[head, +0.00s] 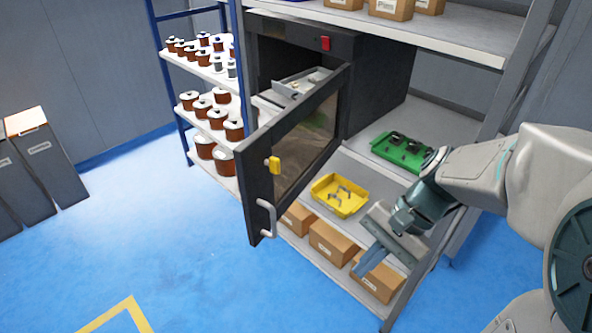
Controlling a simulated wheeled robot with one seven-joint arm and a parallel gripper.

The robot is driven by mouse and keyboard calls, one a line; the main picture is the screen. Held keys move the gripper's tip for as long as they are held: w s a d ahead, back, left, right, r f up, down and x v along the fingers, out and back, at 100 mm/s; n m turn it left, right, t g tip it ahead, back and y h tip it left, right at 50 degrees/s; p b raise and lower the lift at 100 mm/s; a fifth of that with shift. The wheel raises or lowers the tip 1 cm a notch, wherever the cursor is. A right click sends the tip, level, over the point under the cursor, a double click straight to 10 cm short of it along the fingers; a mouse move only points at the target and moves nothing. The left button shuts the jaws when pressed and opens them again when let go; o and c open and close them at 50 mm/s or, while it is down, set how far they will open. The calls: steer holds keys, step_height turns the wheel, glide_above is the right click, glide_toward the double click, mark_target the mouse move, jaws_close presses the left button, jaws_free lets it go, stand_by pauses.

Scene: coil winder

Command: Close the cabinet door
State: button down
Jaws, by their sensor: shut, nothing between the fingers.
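The dark cabinet (385,75) stands on the shelf unit in the upper middle of the head view. Its door (258,165) has a dark frame and a glass pane, and it stands open, swung out toward me. A red part (325,43) is on the cabinet's top front. My gripper (366,270) is to the right of the door and lower, apart from it, above the cardboard boxes. Its fingers are together and hold nothing.
A yellow tray (340,206) and a green tray (378,150) lie on the shelf near my arm. Cardboard boxes (333,240) fill the lower shelf. A blue rack (158,50) with copper coils stands behind the door.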

steer(key=w+r+m+t+y+b, duration=0.1)
steer(key=w+r+m+y, duration=0.2)
steer(key=w+m+y, duration=0.7)
steer(key=s+a+y+p, duration=0.1)
steer(key=a, duration=1.3)
steer(key=shift+f+n, duration=0.2)
steer(key=shift+n, duration=0.2)
